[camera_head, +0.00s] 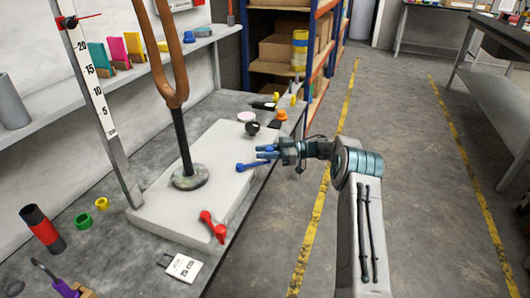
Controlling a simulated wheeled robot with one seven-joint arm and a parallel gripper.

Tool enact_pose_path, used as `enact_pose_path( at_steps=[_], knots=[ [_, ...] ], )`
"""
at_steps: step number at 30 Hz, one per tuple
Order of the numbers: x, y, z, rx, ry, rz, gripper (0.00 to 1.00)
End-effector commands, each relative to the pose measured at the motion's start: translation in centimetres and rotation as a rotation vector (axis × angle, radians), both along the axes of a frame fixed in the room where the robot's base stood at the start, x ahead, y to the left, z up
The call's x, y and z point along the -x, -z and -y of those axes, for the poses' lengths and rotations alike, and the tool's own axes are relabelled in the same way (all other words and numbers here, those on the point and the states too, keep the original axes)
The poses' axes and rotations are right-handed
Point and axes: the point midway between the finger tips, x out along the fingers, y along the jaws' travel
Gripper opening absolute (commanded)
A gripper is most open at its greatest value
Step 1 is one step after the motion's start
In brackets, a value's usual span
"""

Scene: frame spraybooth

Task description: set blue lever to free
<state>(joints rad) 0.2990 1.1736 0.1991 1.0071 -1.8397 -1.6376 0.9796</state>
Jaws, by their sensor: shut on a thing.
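The blue lever (250,165) is on the right side of the white base block (192,218) on the bench. Its round pivot end is at the left and its arm points right. My gripper (267,153) comes in from the right and is shut on the lever's right end. The fingers partly hide that end. Any label for the lever's positions is too small to read.
A red lever (213,227) sits at the block's front right and a black knob (252,128) at its back. A wooden fork on a black post (181,140) rises from the block. A white card (183,266) lies in front.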

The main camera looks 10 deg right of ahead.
Motion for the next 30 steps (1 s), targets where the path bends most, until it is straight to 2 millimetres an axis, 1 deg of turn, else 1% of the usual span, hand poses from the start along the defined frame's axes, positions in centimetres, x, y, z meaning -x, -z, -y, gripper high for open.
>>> enact_pose_path(
  at_steps=[1,10,11,12,13,23,26,29,30],
  knots=[
    [-0.1,-0.2,-0.3,-0.004,-0.002,0.003,0.0],
    [-0.1,-0.3,-0.3,-0.005,0.0,0.005,0.0],
    [-0.1,-0.3,-0.3,-0.005,0.0,0.005,0.35],
    [-0.1,-0.3,-0.3,-0.005,0.0,0.004,0.46],
    [-0.1,-0.3,-0.2,-0.005,0.0,0.004,0.48],
    [-0.1,-0.2,0.6,-0.003,0.007,0.003,0.48],
    [-0.1,-0.2,1.7,-0.002,0.009,0.003,0.48],
    [-0.1,-0.2,3.5,-0.001,0.009,0.003,0.48],
    [-0.1,-0.2,4.4,-0.002,0.008,0.004,0.48]
  ],
)
